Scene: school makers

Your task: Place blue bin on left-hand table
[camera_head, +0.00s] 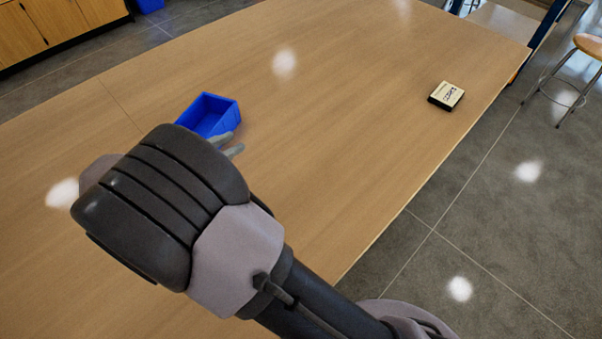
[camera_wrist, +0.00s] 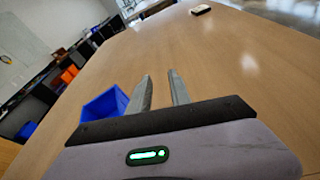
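The blue bin (camera_head: 210,114) is a small open-topped box standing upright on the wooden table (camera_head: 340,110). My gripper (camera_head: 236,142) is low by the near side of the bin in the head view, and my wrist hides part of the bin. In the wrist view, my gripper (camera_wrist: 160,76) has its two fingers apart with nothing between them. The bin (camera_wrist: 104,104) is just left of the left finger there. I cannot tell whether that finger touches it. The bin looks empty where I can see inside.
A small black-and-cream box (camera_head: 446,95) lies near the table's right edge. A wooden-topped stool (camera_head: 588,45) stands on the floor to the right. Wooden cabinets (camera_head: 60,22) stand at the far left. Orange bins (camera_wrist: 69,74) show along the left side in the wrist view. Much of the tabletop is clear.

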